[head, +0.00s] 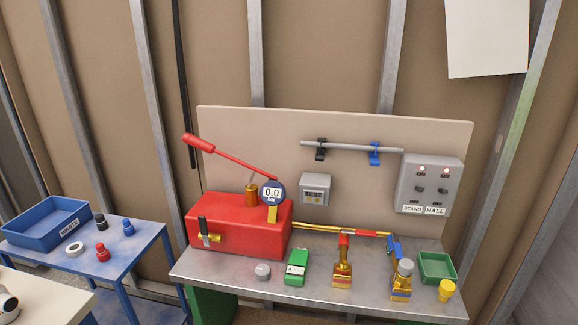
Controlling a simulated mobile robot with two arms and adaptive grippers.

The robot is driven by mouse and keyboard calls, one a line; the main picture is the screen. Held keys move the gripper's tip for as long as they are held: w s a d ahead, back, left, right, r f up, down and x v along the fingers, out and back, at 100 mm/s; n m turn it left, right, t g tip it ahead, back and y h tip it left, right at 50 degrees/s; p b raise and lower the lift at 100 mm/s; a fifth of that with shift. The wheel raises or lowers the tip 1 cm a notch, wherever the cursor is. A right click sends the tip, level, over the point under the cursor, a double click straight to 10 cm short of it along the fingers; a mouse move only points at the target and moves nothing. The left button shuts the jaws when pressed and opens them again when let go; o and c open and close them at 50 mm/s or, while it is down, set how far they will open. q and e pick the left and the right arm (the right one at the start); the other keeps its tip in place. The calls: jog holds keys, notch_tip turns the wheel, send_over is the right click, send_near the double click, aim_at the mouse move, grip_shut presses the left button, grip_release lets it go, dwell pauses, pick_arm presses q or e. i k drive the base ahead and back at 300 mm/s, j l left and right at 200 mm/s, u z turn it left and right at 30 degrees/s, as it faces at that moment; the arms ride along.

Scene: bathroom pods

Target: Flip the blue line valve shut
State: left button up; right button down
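A brass valve fitting with blue markings (401,284) stands on the right part of the grey metal bench (240,273). Neither of my grippers is clearly visible, and nothing touches the blue part.
A red pump (238,222) with a long red handle and a 0.0 gauge (272,192) fills the bench's left. A green box (296,266), yellow cup (446,290) and green tray (437,266) stand nearby. A switch box (429,184) hangs behind. A blue bin (45,223) sits left.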

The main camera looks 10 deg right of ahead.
aim_at(396, 246)
jog(key=l+z, duration=0.2)
jog(key=z, duration=0.25)
jog(key=l+z, duration=0.25)
jog(key=z, duration=0.15)
jog(key=l+z, duration=0.3)
jog(key=z, duration=0.15)
jog(key=k, duration=0.05)
